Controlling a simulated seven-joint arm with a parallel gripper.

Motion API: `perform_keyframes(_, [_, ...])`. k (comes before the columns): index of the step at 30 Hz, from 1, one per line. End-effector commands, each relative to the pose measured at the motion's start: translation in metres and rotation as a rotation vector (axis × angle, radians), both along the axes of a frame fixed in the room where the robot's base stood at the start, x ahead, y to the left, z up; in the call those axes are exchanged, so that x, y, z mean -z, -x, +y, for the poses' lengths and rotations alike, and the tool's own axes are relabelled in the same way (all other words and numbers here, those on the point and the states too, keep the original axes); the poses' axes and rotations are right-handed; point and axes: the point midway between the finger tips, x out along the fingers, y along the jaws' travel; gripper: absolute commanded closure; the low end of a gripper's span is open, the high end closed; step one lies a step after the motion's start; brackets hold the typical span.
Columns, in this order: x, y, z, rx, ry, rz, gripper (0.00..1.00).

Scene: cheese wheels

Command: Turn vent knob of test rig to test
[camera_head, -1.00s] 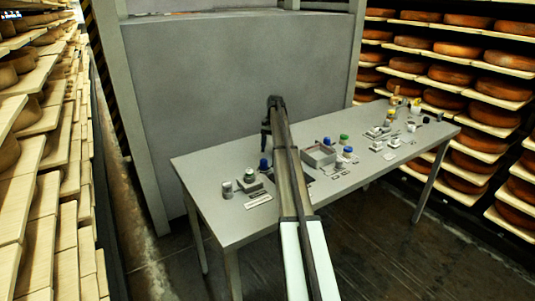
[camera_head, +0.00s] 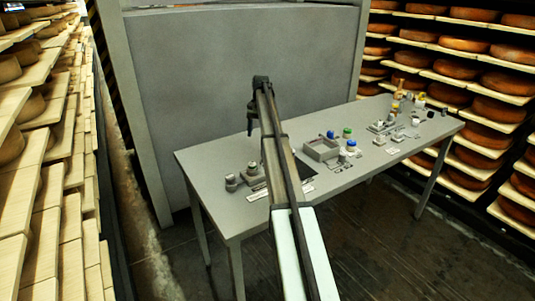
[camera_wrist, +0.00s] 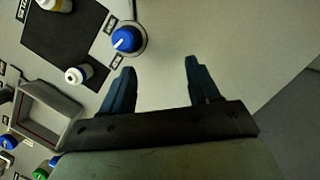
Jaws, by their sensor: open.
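In the wrist view a blue knob (camera_wrist: 125,40) with a white pointer line sits on a round pale base on the grey table. Its pointer aims toward the lower left. Small labels (camera_wrist: 115,62) stand around it, too small to read. My gripper (camera_wrist: 160,66) is open and empty; the knob lies beyond and left of the left fingertip, not between the fingers. In the head view my gripper (camera_head: 250,125) hangs over the table's back left part. The knob is not clearly visible there; my arm covers part of that area. I cannot tell which part is the test rig.
An open grey tray (camera_head: 321,148) stands mid-table, with blue and green capped items nearby. Several small devices stand at the left and right. The table's front left (camera_head: 225,215) is clear.

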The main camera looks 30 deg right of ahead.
Motion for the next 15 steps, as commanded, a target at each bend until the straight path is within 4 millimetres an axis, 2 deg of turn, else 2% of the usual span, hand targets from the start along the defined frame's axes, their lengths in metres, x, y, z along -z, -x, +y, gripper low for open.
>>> perform_keyframes(1, [-0.009,0.022,0.021,-0.010,0.017,-0.013,0.39])
perform_keyframes(6, [-0.032,0.073,0.060,-0.021,0.113,-0.088,0.39])
perform_keyframes(10, [-0.040,0.103,0.070,-0.006,0.207,-0.165,0.39])
perform_keyframes(15, [-0.039,0.131,0.065,0.032,0.340,-0.275,0.39])
